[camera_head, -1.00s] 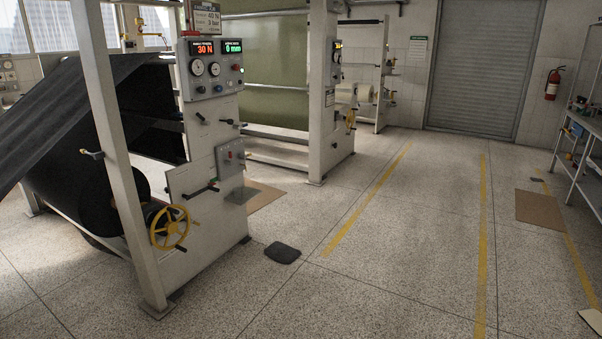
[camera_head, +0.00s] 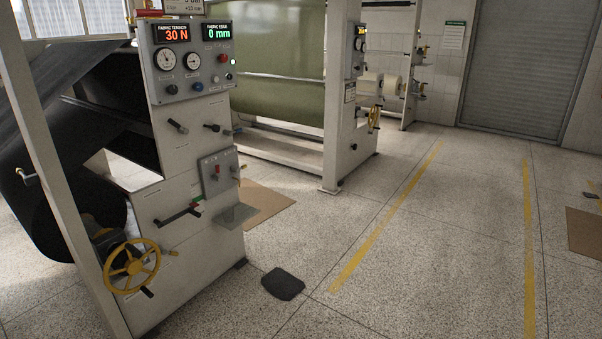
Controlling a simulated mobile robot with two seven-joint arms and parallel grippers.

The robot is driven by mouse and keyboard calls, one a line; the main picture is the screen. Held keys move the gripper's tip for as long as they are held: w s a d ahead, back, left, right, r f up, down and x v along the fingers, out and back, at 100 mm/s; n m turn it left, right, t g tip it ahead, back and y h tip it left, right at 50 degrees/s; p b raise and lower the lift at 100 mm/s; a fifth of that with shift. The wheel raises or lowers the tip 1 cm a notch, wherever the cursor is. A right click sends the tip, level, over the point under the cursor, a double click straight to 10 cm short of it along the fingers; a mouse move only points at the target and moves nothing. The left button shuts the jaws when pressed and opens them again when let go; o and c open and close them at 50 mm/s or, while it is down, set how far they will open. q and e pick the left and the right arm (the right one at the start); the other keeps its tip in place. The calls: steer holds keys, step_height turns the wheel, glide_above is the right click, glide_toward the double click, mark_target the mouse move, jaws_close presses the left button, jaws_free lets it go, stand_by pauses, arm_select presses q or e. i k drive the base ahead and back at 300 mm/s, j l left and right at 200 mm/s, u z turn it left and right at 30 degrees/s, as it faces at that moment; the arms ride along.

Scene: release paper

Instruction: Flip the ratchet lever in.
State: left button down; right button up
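The machine's white side panel (camera_head: 165,255) stands at the left and carries several levers and knobs. A long black lever (camera_head: 178,216) with a red and green mark at its right end lies slanted across the lower panel. Two short black levers sit higher, one at the left (camera_head: 177,126) and one at the right (camera_head: 213,127). A small lever with a light tip (camera_head: 27,177) is on the left post. A yellow handwheel (camera_head: 132,266) is low on the panel. I cannot tell which lever is the ratchet lever. Neither of my grippers is in view.
Gauges and displays reading 30 N and 0 mm are on the control box (camera_head: 190,60). A grey box with a red switch (camera_head: 218,172) and a small shelf (camera_head: 236,215) stick out below. A black pedal or mat (camera_head: 283,284) lies on the floor.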

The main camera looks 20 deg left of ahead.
mark_target(164, 251)
steer(key=i+u, duration=0.15)
steer(key=i, duration=0.35)
steer(key=i+l+u, duration=0.2)
steer(key=i, duration=0.25)
steer(key=i+l+u, duration=0.15)
steer(key=i, duration=0.35)
steer(key=i+l+u, duration=0.8)
steer(key=i+j, duration=0.1)
